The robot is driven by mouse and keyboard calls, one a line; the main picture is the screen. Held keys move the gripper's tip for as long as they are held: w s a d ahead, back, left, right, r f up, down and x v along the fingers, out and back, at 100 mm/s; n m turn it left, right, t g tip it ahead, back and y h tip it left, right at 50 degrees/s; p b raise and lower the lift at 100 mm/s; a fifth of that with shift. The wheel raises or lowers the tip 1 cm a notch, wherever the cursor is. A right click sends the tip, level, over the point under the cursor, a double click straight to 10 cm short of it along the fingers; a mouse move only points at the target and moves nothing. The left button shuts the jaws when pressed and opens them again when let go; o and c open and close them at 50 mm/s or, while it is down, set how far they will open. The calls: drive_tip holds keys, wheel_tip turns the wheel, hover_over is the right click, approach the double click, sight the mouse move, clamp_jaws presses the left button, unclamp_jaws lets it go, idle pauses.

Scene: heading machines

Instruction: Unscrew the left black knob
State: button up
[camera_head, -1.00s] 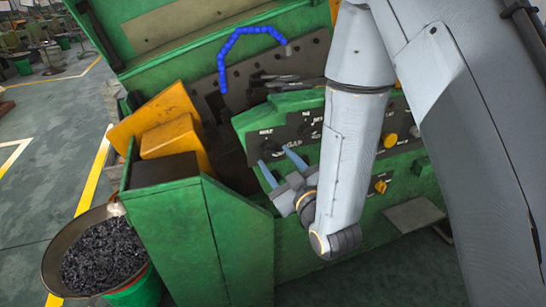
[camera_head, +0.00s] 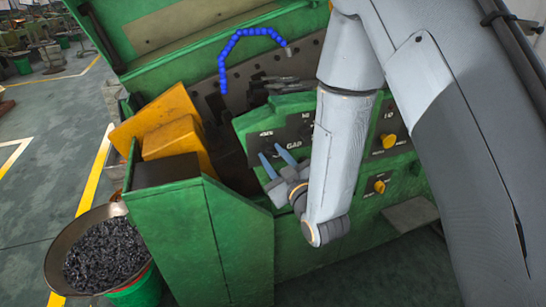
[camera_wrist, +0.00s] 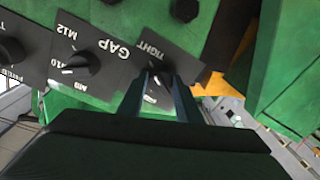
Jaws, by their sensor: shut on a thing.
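A black panel (camera_wrist: 118,52) on the green machine carries a row of black knobs. It is marked GAP, M12 and TIGHT, and it also shows in the head view (camera_head: 296,130). My gripper (camera_wrist: 160,88) has its two blue-grey fingers closed on the black knob (camera_wrist: 158,98) beside the TIGHT mark. The fingers partly hide this knob. Another black knob (camera_wrist: 82,66) sits to its left, by the M12 mark, clear of the fingers. In the head view my gripper (camera_head: 272,156) reaches the panel's left end, and the held knob cannot be made out.
Yellow knobs (camera_head: 388,141) sit on the panel right of my forearm. An orange block (camera_head: 172,135) and a green cabinet (camera_head: 200,235) stand left of my gripper. A blue segmented hose (camera_head: 250,32) arches behind. A pan of dark metal pieces (camera_head: 105,250) is at lower left.

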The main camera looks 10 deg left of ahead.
drive_tip(key=shift+n, duration=0.3)
drive_tip(key=n+b, duration=0.3)
drive_tip(key=n, duration=0.2)
drive_tip(key=shift+h, duration=0.3)
drive_tip(key=n+b, duration=0.2)
drive_tip(key=n, duration=0.4)
drive_tip(key=shift+r+b, duration=0.1)
drive_tip(key=shift+b, duration=0.25)
drive_tip(key=n+b, duration=0.1)
drive_tip(key=n, duration=0.4)
drive_tip(key=shift+s+h+b, duration=0.1)
drive_tip(key=shift+h+b, duration=0.2)
drive_tip(key=shift+h, duration=0.1)
drive_tip(key=n+b, duration=0.1)
drive_tip(key=n, duration=0.4)
drive_tip(key=shift+a+r+n+h, duration=0.1)
drive_tip(key=shift+a+n+h, duration=0.05)
drive_tip(key=shift+n+h, duration=0.2)
drive_tip(key=o, duration=1)
drive_tip(key=shift+o, duration=0.2)
drive_tip(key=shift+s, duration=0.1)
